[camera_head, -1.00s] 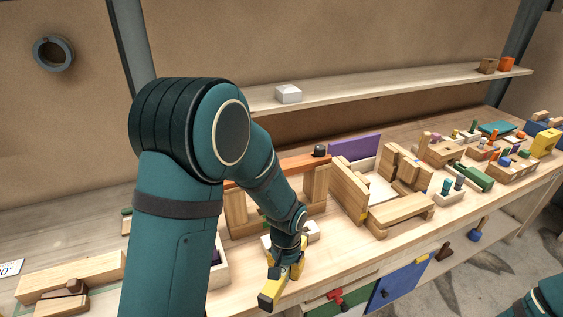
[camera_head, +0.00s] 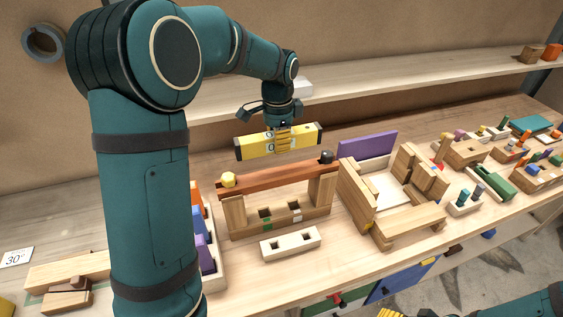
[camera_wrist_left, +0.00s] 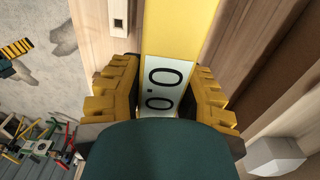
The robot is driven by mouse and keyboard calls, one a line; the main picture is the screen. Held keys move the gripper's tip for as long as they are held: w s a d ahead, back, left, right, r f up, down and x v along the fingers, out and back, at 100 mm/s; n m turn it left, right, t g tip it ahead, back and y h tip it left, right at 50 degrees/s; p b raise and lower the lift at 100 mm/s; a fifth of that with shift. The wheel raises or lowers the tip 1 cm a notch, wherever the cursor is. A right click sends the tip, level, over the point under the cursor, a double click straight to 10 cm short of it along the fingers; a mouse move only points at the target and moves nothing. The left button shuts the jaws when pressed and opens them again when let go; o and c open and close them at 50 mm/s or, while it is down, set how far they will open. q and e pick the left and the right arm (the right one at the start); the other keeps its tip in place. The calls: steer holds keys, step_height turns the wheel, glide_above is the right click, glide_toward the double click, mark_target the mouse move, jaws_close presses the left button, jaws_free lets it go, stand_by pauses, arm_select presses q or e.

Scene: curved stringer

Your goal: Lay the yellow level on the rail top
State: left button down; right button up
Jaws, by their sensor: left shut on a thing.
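My left gripper (camera_head: 282,128) is shut on the yellow level (camera_head: 254,147) near its middle and holds it roughly lengthwise above the rail. The level has a white display reading 0.0 in the left wrist view (camera_wrist_left: 165,75), between the two yellow fingers. The red-brown rail (camera_head: 275,177) lies across two wooden posts, with a yellow knob (camera_head: 228,180) on its left end and a black knob (camera_head: 326,157) on its right end. A gap shows between level and rail. My right gripper (camera_head: 390,314) is barely in view at the bottom edge.
A white block with two holes (camera_head: 290,243) lies in front of the rail frame. A tray of coloured blocks (camera_head: 219,273) stands to its left, a purple panel (camera_head: 367,146) and wooden parts to its right. A shelf (camera_head: 400,96) runs behind.

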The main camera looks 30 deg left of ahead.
mark_target(279, 171)
arm_select(q)
step_height(279, 171, down, 7)
steer(key=shift+f, duration=0.45)
steer(key=shift+f, duration=0.15)
steer(key=c, duration=0.7)
jaws_free()
steer(key=shift+c, duration=0.2)
